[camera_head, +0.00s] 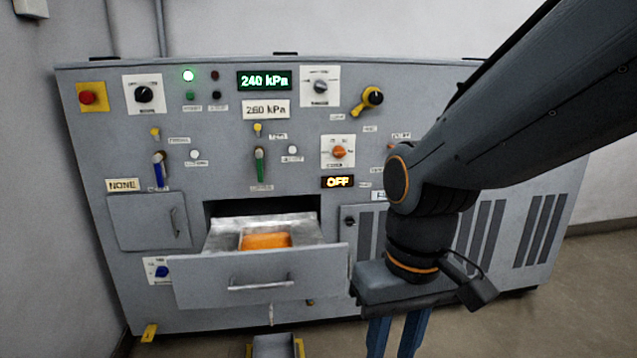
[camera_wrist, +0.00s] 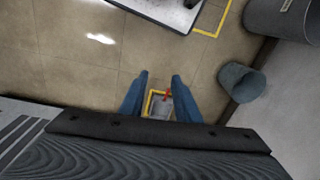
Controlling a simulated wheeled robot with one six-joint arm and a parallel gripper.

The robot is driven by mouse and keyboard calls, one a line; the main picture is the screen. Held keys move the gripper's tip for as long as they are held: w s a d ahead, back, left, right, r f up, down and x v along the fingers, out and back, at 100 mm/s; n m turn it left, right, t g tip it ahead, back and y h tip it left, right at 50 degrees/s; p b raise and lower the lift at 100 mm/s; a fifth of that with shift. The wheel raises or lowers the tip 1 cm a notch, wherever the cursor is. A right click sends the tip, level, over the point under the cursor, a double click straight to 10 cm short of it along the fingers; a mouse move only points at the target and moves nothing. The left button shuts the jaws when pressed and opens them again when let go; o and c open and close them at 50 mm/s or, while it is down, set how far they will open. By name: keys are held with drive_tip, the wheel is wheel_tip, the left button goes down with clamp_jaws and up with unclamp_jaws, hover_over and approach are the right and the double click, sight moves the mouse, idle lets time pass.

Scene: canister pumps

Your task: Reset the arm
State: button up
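My gripper (camera_head: 396,340) hangs in front of the grey canister-pump cabinet (camera_head: 225,145), right of its open drawer (camera_head: 260,278). Its two blue fingers point down and are spread, with nothing between them. In the wrist view my gripper (camera_wrist: 160,84) also shows open and empty, with floor beyond the fingertips. An orange block (camera_head: 265,240) lies in a metal tray inside the drawer. My arm covers part of the cabinet's right side.
The drawer juts out left of my gripper. A small grey tray (camera_head: 274,346) with yellow edges is low in front of the cabinet. In the wrist view, a grey bin (camera_wrist: 241,82) stands at the right by the wall. Open tiled floor (camera_wrist: 75,55) lies at left.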

drive_tip(key=d+r+m+p, duration=0.3)
drive_tip(key=d+r+p, duration=0.6)
drive_tip(key=p, duration=1)
drive_tip(key=shift+s+d+r+h, duration=0.2)
drive_tip(key=shift+r+h, duration=0.1)
drive_tip(key=shift+r, duration=0.6)
